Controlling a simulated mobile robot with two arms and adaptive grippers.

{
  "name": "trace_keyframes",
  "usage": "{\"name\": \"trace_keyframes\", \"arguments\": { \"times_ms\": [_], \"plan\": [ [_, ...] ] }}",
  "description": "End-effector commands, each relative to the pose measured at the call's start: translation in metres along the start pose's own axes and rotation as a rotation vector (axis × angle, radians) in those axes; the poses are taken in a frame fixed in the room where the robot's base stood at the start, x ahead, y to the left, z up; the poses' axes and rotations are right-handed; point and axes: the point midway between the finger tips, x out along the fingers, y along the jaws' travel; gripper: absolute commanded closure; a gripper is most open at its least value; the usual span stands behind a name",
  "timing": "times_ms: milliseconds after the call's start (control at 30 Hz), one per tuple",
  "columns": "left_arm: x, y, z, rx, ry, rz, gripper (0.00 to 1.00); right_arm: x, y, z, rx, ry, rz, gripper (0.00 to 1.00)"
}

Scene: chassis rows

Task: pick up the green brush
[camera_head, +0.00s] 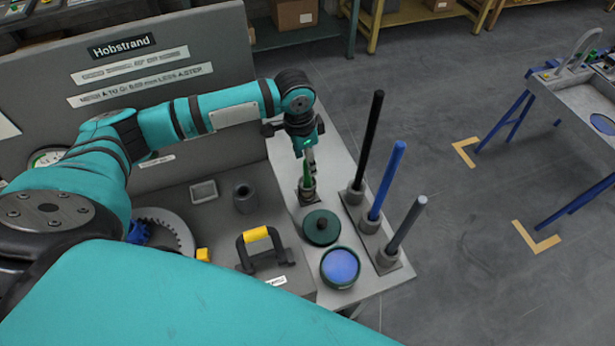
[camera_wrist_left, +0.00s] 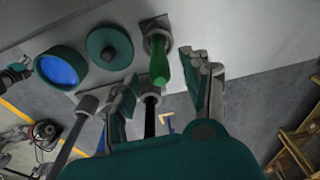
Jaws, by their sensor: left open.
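The green brush (camera_head: 307,172) stands in a small grey holder (camera_head: 307,193) on the light table, near the back end of a row of items. In the left wrist view its green handle (camera_wrist_left: 160,68) rises from the round holder (camera_wrist_left: 157,37) toward the camera. My left gripper (camera_head: 309,158) points down over the brush from above. In the left wrist view my left gripper (camera_wrist_left: 164,72) is open, with its fingers apart on either side of the handle. I cannot tell whether either finger touches it. My right gripper is not seen.
Upright black (camera_head: 370,140), blue (camera_head: 387,180) and grey (camera_head: 407,222) rods stand close on the right. A dark green round lid (camera_head: 321,227) and a blue-topped round container (camera_head: 340,267) are in front. A yellow-gripped handle (camera_head: 257,235) and a grey cylinder (camera_head: 244,198) sit left.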

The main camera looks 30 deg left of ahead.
Motion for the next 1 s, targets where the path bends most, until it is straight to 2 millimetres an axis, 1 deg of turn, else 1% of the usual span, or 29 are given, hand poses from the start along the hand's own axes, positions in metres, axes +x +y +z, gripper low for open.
{"name": "trace_keyframes", "arguments": {
  "times_ms": [67,200,333,433,633,1000],
  "plan": [
    [0.006,0.001,0.001,-0.001,-0.005,0.003,0.52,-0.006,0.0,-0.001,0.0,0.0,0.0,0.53],
    [0.026,0.0,0.001,0.0,-0.005,0.003,0.52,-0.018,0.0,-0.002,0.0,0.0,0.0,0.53],
    [0.045,0.0,0.002,0.0,-0.004,0.002,0.52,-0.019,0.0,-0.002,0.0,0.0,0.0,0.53],
    [0.05,-0.001,0.001,0.0,-0.002,0.0,0.52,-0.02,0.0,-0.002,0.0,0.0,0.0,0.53],
    [0.051,-0.001,0.001,0.001,-0.002,0.0,0.52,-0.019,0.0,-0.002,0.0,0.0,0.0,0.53],
    [0.051,-0.001,0.001,0.0,-0.002,0.0,1.0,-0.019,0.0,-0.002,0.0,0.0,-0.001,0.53]
  ]
}}
